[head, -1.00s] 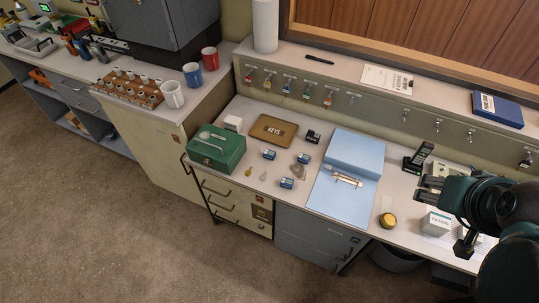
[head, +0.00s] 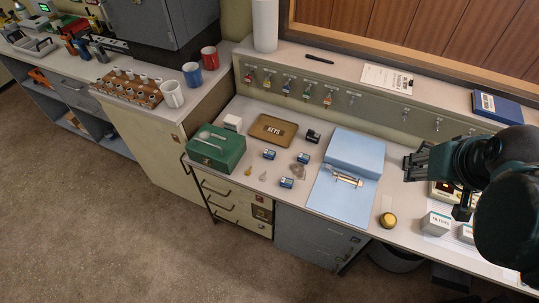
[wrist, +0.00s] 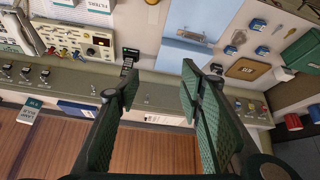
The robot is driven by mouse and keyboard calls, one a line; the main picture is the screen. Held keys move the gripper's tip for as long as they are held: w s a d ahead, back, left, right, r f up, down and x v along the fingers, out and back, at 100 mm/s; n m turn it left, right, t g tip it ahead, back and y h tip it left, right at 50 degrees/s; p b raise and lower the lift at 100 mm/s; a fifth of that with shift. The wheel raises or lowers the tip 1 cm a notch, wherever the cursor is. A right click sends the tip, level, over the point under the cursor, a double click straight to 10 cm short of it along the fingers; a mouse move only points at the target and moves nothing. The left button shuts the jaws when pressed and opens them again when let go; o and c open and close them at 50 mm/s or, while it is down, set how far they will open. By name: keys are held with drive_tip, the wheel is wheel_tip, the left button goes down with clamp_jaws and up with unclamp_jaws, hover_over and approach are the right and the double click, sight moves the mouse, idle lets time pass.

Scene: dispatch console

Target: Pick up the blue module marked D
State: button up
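Three small blue modules lie on the desk in the head view: one at the back left (head: 269,154), one at the right (head: 303,158) and one at the front (head: 286,182). Their letters are too small to read, so I cannot tell which is marked D. They also show at the upper right of the wrist view, one of them near the top (wrist: 257,24). My gripper (head: 410,166) is to the right of them, beyond the blue folder, above the desk. In the wrist view my gripper (wrist: 160,82) has its fingers apart with nothing between them.
An open blue binder (head: 345,190) lies between the modules and my gripper. A filters box (head: 436,223) stands below my arm.

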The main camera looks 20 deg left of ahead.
drive_tip(key=w+a+f+n+g, duration=0.2)
drive_tip(key=w+a+n, duration=0.3)
drive_tip(key=w+a, duration=0.5)
drive_tip(key=n+g+b, duration=0.2)
drive_tip(key=n+g, duration=0.2)
drive_tip(key=n, duration=0.7)
approach(268, 152)
drive_tip(key=shift+w+f+h, duration=0.1)
drive_tip(key=shift+w+h, duration=0.15)
drive_tip(key=shift+h, duration=0.05)
drive_tip(key=shift+s+a+f, duration=0.1)
drive_tip(key=shift+a+f, duration=0.15)
drive_tip(key=shift+f, duration=1.3)
